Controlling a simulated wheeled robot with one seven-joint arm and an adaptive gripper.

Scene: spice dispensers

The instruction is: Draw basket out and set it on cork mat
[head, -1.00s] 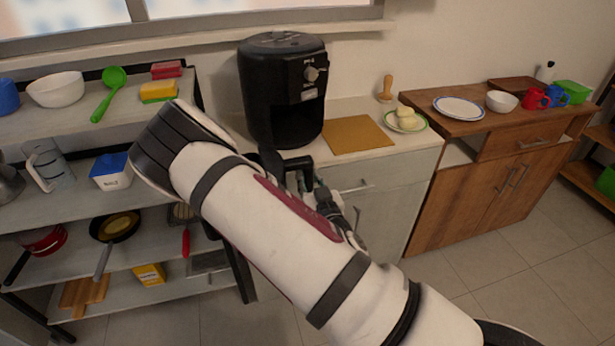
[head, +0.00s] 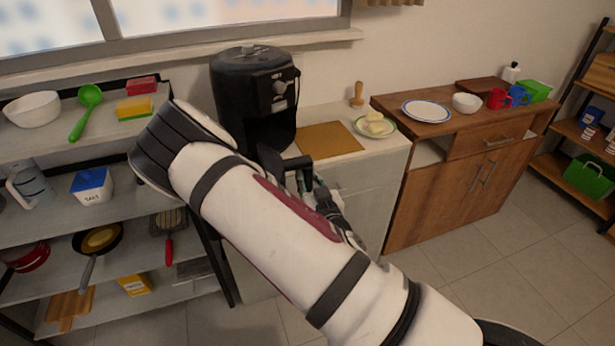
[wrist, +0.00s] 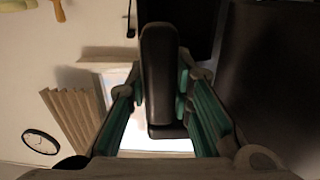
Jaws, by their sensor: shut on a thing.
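The black air fryer (head: 240,95) stands on the counter below the window, with a dark open cavity in its lower front. My gripper (head: 308,183) is in front of it, partly hidden behind my own arm. In the wrist view, my gripper (wrist: 160,100) is shut on the dark basket handle (wrist: 160,75), which lies between its teal-padded fingers. A dark piece of the basket (head: 268,160) shows beside my arm; the rest of it is hidden. The tan cork mat (head: 328,140) lies flat and bare on the counter, right of the fryer.
A plate with pale food (head: 375,125) and a wooden pestle-like tool (head: 357,95) are right of the mat. A shelf (head: 130,190) with kitchenware stands at left. A wooden cabinet (head: 440,190) stands at right. The floor (head: 470,265) in front of it is clear.

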